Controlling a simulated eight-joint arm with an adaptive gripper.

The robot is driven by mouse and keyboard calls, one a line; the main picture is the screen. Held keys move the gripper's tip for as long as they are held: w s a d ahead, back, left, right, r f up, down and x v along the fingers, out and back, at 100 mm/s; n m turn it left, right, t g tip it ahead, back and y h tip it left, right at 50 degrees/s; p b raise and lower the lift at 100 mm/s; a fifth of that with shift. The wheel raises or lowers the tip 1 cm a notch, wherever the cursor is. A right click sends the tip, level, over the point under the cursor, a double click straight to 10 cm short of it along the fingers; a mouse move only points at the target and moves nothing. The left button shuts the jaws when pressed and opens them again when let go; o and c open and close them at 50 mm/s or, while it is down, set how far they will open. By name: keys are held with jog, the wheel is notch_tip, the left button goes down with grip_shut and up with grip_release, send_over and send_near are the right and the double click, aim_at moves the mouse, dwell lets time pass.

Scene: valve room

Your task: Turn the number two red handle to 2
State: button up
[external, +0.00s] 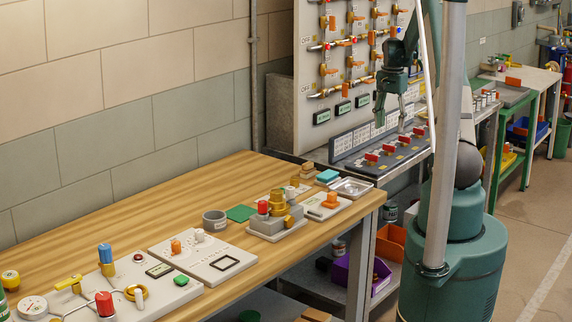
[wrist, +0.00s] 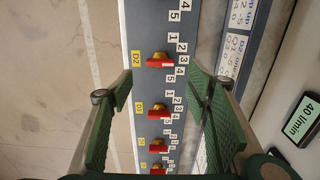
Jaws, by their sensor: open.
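A row of red handles stands on a dark panel (external: 364,166) beneath my gripper. In the wrist view, the red handle (wrist: 160,63) beside the yellow D2 label (wrist: 137,57) has a yellow hub and numbers 1 to 5 along its right side. Its bar lies crosswise in the picture; its exact setting is hard to tell. My gripper (external: 391,118) points down above the panel, open and empty. Its green fingers (wrist: 158,87) frame the row from either side, with the D2 handle slightly beyond the tips. I cannot tell which handle is D2 in the external view.
More red handles, one being (wrist: 159,115), follow below D2 in the wrist view. A board of orange valves (external: 345,60) rises behind the panel. A label strip (external: 360,137) stands along its back. The wooden workbench (external: 110,205) holds several fixtures.

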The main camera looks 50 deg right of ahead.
aim_at(389, 149)
jog(key=shift+f, duration=0.15)
jog(key=shift+f, duration=3.75)
jog(key=c, duration=0.9)
